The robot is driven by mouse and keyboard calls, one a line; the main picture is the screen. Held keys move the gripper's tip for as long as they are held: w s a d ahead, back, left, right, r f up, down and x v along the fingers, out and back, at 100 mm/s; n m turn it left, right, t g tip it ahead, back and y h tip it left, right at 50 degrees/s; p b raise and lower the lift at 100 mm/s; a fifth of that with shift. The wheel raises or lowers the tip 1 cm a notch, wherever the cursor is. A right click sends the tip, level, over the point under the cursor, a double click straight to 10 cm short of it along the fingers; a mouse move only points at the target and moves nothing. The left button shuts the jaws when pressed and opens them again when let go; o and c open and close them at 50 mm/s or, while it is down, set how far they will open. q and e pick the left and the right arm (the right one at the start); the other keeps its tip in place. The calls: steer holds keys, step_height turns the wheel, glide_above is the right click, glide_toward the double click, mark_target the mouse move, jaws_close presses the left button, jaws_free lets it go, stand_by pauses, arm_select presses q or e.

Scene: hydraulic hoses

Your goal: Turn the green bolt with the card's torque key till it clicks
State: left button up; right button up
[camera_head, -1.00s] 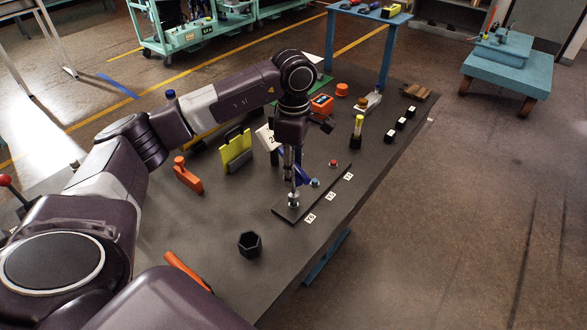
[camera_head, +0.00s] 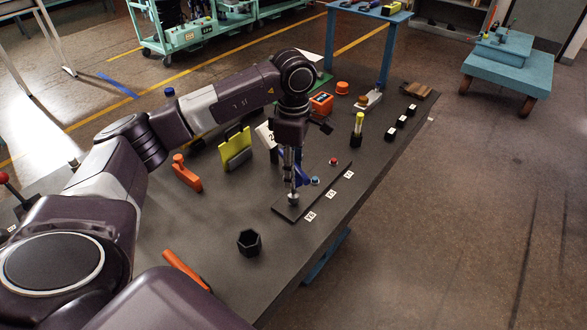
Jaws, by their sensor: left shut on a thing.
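My left gripper (camera_head: 291,155) points straight down over the near end of a dark bolt plate (camera_head: 284,212). It is shut on a torque key (camera_head: 293,184), upright, whose lower end meets the bolt (camera_head: 293,199) at that end. This bolt is mostly covered, and I cannot tell its colour or whether the key is fully seated. A blue part (camera_head: 305,180) shows just behind the key. Farther along the plate are a blue-topped bolt (camera_head: 315,182) and a red-topped bolt (camera_head: 333,162). A white card (camera_head: 265,134) stands partly behind my wrist. My right gripper is out of view.
A yellow-topped post (camera_head: 358,128) and black blocks (camera_head: 401,124) stand beyond. The bench front is mostly bare.

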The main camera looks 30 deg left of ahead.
arm_select(q)
steer(key=shift+f+b, duration=0.3)
steer(key=shift+f, duration=0.15)
stand_by(0.5)
steer(key=shift+m+b, duration=0.4)
steer(key=shift+m, duration=0.7)
steer(key=shift+m+b, duration=0.3)
steer(key=shift+m, duration=0.8)
steer(key=shift+m+b, duration=0.5)
steer(key=shift+m, duration=0.7)
